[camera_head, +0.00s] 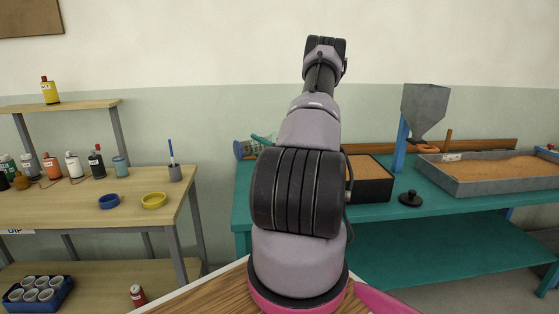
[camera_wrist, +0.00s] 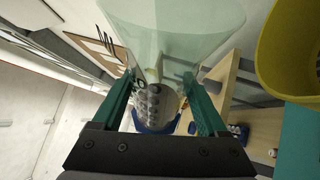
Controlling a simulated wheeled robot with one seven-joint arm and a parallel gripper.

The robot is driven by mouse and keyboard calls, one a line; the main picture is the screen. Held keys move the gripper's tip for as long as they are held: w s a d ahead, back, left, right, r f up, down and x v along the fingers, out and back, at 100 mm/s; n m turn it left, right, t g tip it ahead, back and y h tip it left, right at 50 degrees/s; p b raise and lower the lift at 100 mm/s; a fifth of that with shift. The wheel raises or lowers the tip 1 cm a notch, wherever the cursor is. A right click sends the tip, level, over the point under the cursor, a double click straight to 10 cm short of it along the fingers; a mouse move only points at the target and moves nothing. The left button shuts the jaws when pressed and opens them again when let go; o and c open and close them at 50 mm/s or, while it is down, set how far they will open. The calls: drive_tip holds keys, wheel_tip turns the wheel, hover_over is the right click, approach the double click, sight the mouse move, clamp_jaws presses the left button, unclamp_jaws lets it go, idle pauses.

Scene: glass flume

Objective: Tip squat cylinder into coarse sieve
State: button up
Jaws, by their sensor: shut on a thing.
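The squat cylinder (camera_wrist: 185,35) is clear, faintly green, with dark markings and a blue foot (camera_wrist: 155,127). My gripper (camera_wrist: 158,90) has its two teal fingers shut on it in the wrist view. Grey rounded lumps (camera_wrist: 153,103) show near its foot. In the head view the cylinder (camera_head: 247,149) lies tilted well over, blue foot to the left, just left of my arm; my arm hides its mouth. A yellow round vessel (camera_wrist: 288,50), seemingly the coarse sieve, stands close to the right in the wrist view, partly cut off. My arm seems to hide it in the head view.
The teal bench (camera_head: 440,222) carries a black box of sand (camera_head: 372,188), a black knob-topped piece (camera_head: 410,198), a grey hopper (camera_head: 425,108) and a long sand tray (camera_head: 490,180). The wooden table (camera_head: 75,205) at left holds bottles, blue and yellow rings and a pen cup.

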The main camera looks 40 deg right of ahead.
sight(248, 155)
drive_tip(key=shift+d+r+m+t+h, duration=0.25)
drive_tip(key=shift+r+m, duration=0.2)
drive_tip(key=shift+m, duration=0.3)
drive_tip(key=shift+d+r+m+t+h, duration=0.15)
drive_tip(key=shift+d+r+m+t, duration=0.25)
drive_tip(key=shift+m, duration=0.35)
idle(1.4)
